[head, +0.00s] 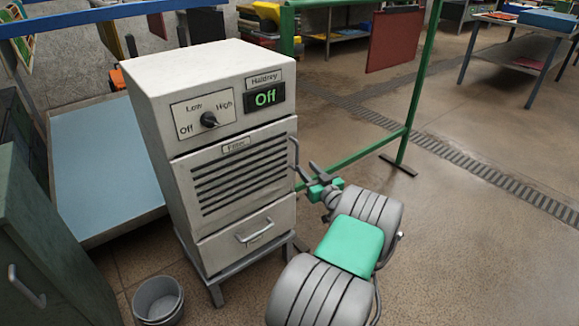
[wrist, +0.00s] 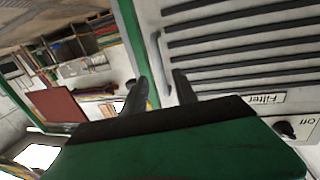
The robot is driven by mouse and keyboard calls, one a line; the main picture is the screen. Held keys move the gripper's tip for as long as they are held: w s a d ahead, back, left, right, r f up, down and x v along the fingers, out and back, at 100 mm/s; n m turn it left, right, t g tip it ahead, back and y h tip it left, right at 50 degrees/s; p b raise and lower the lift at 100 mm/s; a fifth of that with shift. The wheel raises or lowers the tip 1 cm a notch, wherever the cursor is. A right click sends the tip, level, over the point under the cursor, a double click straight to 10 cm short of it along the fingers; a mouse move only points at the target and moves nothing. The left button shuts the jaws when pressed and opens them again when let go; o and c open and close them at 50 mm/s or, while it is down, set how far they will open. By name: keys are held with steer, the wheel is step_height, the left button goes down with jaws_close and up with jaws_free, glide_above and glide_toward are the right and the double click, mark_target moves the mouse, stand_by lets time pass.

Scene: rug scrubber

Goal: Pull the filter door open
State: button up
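The filter door (head: 240,173) is the slatted middle panel of a white cabinet, labelled "Filter", and looks shut. Its slats also show in the wrist view (wrist: 250,40). Its upright bar handle (head: 295,152) is on the door's right edge. In the wrist view the handle (wrist: 157,50) lies between the lines of my two fingers, just beyond or at their tips. My gripper (head: 304,176) is open beside the handle's lower part. Its fingers (wrist: 161,82) are apart with a gap between them. I cannot tell whether either finger touches the handle.
Above the door are a dial (head: 209,119) and a green "Off" display (head: 266,97). A drawer (head: 250,233) with its own handle is below. A green metal frame (head: 412,95) stands behind my arm. A bucket (head: 158,299) is at front left. Floor at right is open.

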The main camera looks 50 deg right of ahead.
mark_target(298, 158)
steer(key=x, duration=0.7)
steer(key=shift+w+r, duration=0.15)
steer(key=shift+w, duration=0.1)
steer(key=shift+c, duration=0.2)
jaws_close()
stand_by(0.8)
